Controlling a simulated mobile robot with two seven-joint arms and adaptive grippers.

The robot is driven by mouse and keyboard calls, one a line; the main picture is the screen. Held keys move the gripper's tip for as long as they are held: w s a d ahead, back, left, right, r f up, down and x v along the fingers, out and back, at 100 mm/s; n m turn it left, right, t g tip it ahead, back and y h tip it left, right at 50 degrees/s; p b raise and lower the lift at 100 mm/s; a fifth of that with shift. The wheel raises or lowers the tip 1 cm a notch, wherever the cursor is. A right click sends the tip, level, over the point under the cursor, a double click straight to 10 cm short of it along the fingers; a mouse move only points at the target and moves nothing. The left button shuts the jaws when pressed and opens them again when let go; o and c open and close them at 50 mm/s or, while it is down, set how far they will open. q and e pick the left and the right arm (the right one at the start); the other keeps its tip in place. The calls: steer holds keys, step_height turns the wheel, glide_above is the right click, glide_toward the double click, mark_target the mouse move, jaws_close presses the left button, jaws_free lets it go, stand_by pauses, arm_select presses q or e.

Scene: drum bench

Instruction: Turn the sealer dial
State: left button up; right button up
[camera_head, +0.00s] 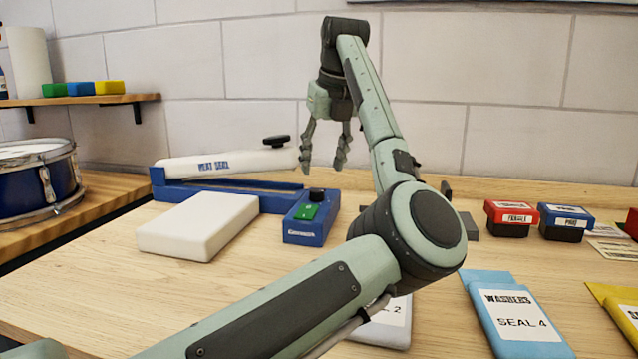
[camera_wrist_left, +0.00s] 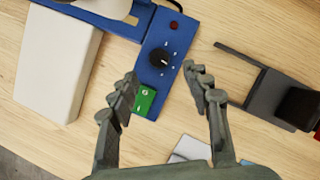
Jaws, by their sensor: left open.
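The heat sealer (camera_head: 225,165) has a white lever arm over a blue base. Its blue control box (camera_head: 309,227) carries a green switch (camera_head: 307,212) and a black dial (camera_head: 317,194). My left gripper (camera_head: 323,167) is open and empty, pointing down above the box. In the left wrist view the round black dial (camera_wrist_left: 163,57) with white marks lies between and slightly beyond my open fingertips (camera_wrist_left: 160,72). The green switch (camera_wrist_left: 145,100) sits between the fingers, and a red light (camera_wrist_left: 174,25) is farther up. I cannot tell the exact height gap. My right gripper is not in view.
A white block (camera_head: 197,226) lies against the sealer's front. A dark grey bracket (camera_wrist_left: 255,80) stands right of the box. Red (camera_head: 510,217) and blue (camera_head: 566,222) stamp-like blocks are at the right. A blue pouch (camera_head: 512,315) lies in front, and a drum (camera_head: 35,185) stands left.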

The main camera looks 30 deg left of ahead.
mark_target(317, 190)
arm_select(q)
steer(key=x, duration=0.6)
steer(key=shift+w+a+f, duration=0.1)
steer(key=shift+a+f, duration=0.1)
steer(key=shift+f, duration=0.05)
jaws_close()
